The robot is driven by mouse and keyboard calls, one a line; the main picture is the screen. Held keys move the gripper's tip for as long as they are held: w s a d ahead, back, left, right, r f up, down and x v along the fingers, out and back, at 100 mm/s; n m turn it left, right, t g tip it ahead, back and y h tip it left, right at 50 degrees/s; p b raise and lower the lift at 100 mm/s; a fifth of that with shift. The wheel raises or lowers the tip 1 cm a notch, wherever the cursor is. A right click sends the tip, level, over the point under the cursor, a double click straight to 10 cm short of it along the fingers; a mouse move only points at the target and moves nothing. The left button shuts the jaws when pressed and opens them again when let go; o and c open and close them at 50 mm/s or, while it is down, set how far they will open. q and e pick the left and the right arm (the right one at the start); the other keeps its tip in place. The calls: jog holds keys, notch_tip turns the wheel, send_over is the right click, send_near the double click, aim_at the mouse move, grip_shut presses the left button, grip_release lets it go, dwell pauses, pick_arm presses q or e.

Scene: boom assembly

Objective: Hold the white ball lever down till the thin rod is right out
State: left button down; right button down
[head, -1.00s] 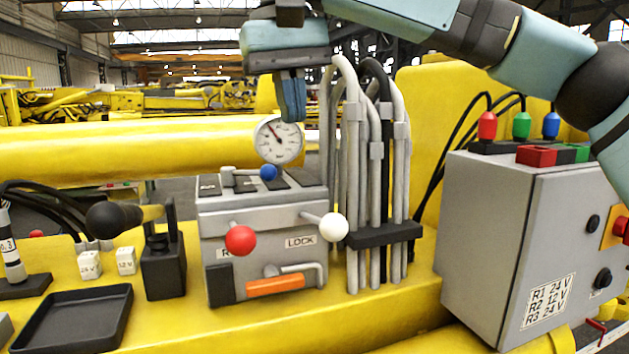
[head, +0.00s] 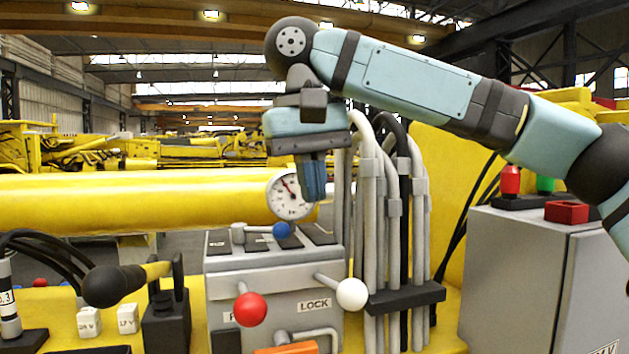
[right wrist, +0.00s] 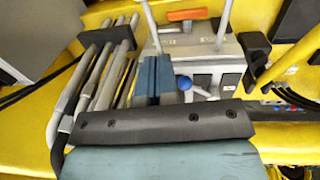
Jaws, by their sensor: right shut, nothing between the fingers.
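The white ball lever (head: 352,294) sticks out from the front right of the grey valve box (head: 275,275), beside the LOCK label. My right gripper (head: 314,198) is shut and empty. Its fingers point down above the back right of the box, above the white ball and to its left in the head view, apart from it. In the right wrist view the shut fingers (right wrist: 155,82) show beside the blue ball (right wrist: 184,83); the white ball is out of that view. I cannot make out the thin rod. My left gripper is out of view.
A red ball lever (head: 250,309) stands left of the white one. A round gauge (head: 290,195) is behind the box. Grey hoses (head: 394,230) rise close on the right, with a grey cabinet (head: 510,270) beyond. An orange handle (head: 287,348) is below.

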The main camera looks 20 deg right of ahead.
send_near(334, 282)
notch_tip(334, 282, down, 2)
jog(key=a, duration=0.1)
jog(key=s+f, duration=0.1)
jog(key=s+d+f+p, duration=0.1)
jog(key=s+f, duration=0.1)
jog(key=shift+s+d, duration=0.1)
jog(key=shift+s, duration=0.2)
